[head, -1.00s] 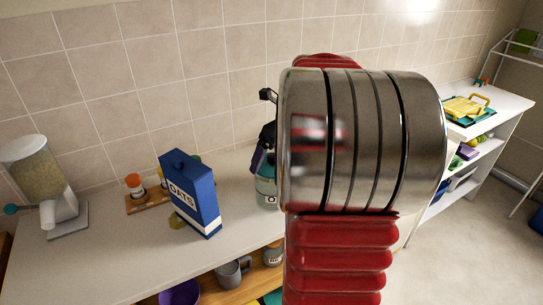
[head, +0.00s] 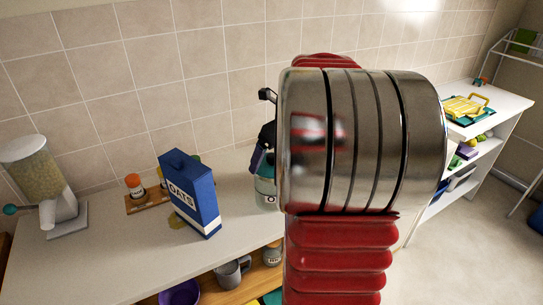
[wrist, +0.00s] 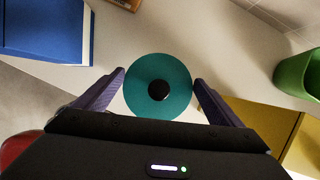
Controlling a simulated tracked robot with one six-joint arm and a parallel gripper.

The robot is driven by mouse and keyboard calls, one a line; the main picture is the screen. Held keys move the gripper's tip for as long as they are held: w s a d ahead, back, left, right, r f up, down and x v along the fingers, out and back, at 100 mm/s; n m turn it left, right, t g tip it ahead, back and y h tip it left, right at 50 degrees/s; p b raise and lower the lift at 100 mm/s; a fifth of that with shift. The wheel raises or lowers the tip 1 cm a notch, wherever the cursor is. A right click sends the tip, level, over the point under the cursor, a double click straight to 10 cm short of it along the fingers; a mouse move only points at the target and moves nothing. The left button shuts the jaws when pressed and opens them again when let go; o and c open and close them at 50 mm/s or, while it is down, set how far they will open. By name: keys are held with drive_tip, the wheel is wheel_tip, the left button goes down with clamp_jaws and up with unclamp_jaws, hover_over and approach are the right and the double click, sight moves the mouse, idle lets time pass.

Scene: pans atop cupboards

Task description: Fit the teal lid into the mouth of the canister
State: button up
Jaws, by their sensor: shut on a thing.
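The teal lid (wrist: 158,68), a round disc with a dark knob at its centre, sits between the two purple fingers of my gripper (wrist: 160,77) in the wrist view. My gripper is shut on it. In the head view, my gripper (head: 262,150) is partly hidden behind my arm, and the lid is hard to make out there. The canister (head: 266,194), pale teal with a label, stands on the counter just below the gripper, its right side hidden by my arm. Its mouth is hidden, so I cannot tell whether the lid touches it.
A blue oats box (head: 190,195) stands left of the canister and shows in the wrist view (wrist: 45,30). A wooden tray (head: 150,203) with jars and a cereal dispenser (head: 50,185) are farther left. A green container (wrist: 300,75) is at right in the wrist view.

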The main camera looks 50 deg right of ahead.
drive_tip(key=shift+f, duration=1)
idle(0.4)
drive_tip(key=o, duration=0.8)
drive_tip(key=shift+f, duration=0.1)
drive_tip(key=shift+o, duration=0.2)
drive_tip(key=v, duration=1.3)
drive_tip(key=shift+s+r, duration=0.15)
drive_tip(key=shift+r, duration=0.2)
